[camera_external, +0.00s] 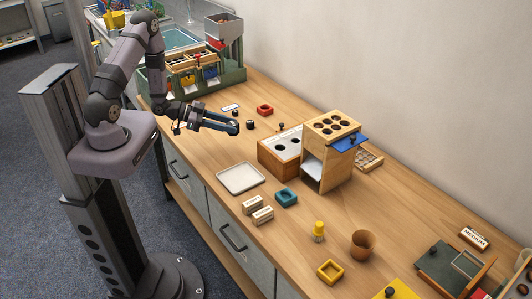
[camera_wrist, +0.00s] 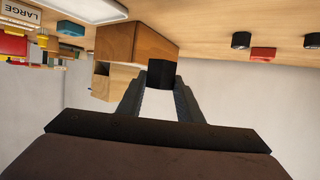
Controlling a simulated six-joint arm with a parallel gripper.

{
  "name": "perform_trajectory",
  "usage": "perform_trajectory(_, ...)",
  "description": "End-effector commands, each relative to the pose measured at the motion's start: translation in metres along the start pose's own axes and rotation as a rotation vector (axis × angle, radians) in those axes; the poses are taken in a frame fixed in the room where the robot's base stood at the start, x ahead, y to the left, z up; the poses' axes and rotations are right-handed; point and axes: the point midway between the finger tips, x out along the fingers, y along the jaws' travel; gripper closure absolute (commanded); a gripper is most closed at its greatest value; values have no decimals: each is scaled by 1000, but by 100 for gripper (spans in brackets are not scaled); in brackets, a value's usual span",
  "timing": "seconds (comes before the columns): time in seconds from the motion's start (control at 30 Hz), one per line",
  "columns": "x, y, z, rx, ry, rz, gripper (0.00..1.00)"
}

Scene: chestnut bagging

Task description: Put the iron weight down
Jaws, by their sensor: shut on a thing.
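My gripper (camera_external: 232,126) is shut on a small black iron weight. In the wrist view the weight (camera_wrist: 161,73) sits between the two fingertips of my gripper (camera_wrist: 160,88). In the external view the fingers mostly hide it. The gripper appears to be above the left part of the wooden bench (camera_external: 205,140), with the fingers roughly level. Two other black weights stand on the bench close by, one farther back (camera_external: 236,112) and one just right of the fingertips (camera_external: 250,125). In the wrist view they appear at the upper right (camera_wrist: 241,40).
A red square ring (camera_external: 265,110) and a white card (camera_external: 230,107) lie near the loose weights. A wooden box with holes (camera_external: 278,160) and a taller holed stand (camera_external: 325,158) are to the right. A pale tray (camera_external: 240,190) lies at the front edge.

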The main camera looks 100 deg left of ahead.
Motion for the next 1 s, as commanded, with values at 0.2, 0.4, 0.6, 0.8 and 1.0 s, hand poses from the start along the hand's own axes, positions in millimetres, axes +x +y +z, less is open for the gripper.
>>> perform_trajectory(0.2, -4, 0, -11, 2, 2, -1, 100)
perform_trajectory(0.4, -1, -2, -10, 3, 1, 0, 100)
perform_trajectory(0.6, 20, -14, -6, 13, -9, 2, 100)
perform_trajectory(0.8, 57, -35, -10, 17, -20, -7, 100)
perform_trajectory(1.0, 91, -52, -30, 7, -13, -29, 100)
